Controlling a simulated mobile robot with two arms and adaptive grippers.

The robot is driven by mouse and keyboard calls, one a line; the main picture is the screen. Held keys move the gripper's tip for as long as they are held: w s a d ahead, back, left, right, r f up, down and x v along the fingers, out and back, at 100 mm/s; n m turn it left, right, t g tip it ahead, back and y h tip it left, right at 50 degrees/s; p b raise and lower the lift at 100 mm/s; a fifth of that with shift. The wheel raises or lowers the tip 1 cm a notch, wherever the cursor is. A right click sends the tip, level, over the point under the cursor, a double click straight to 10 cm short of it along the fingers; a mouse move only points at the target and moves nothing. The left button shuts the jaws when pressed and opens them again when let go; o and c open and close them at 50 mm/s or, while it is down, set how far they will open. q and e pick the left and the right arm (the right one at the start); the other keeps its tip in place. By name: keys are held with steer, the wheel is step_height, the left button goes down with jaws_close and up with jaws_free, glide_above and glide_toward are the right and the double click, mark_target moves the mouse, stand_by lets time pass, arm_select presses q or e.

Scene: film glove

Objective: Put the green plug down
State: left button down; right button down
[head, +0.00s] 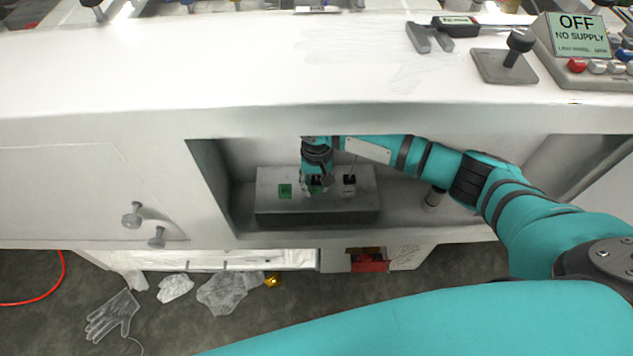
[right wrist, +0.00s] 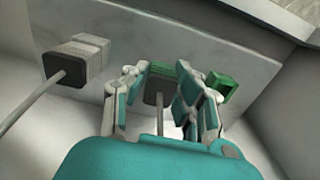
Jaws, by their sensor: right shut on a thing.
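My right gripper (head: 315,188) reaches into a recess of the white counter, over a grey block (head: 268,208). In the right wrist view the gripper (right wrist: 162,100) is shut on a plug with a dark back (right wrist: 158,92) and a grey cable. Green shows just behind this plug, between the fingers. The fingers hide most of it, and I cannot tell whether it is seated in the block or just in front of it. A green square socket (head: 285,191) is beside it; it also shows in the right wrist view (right wrist: 219,90). My left gripper is not in view.
A black plug (head: 349,180) with a cable sits at the block's right side; it is at the left in the right wrist view (right wrist: 68,70). A small cylinder (head: 434,198) stands right in the recess. The recess walls are close around my arm.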

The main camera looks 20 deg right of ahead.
mark_target(316, 181)
steer(key=shift+f, duration=0.15)
steer(key=c, duration=1.1)
jaws_free()
steer(key=shift+r, duration=3.9)
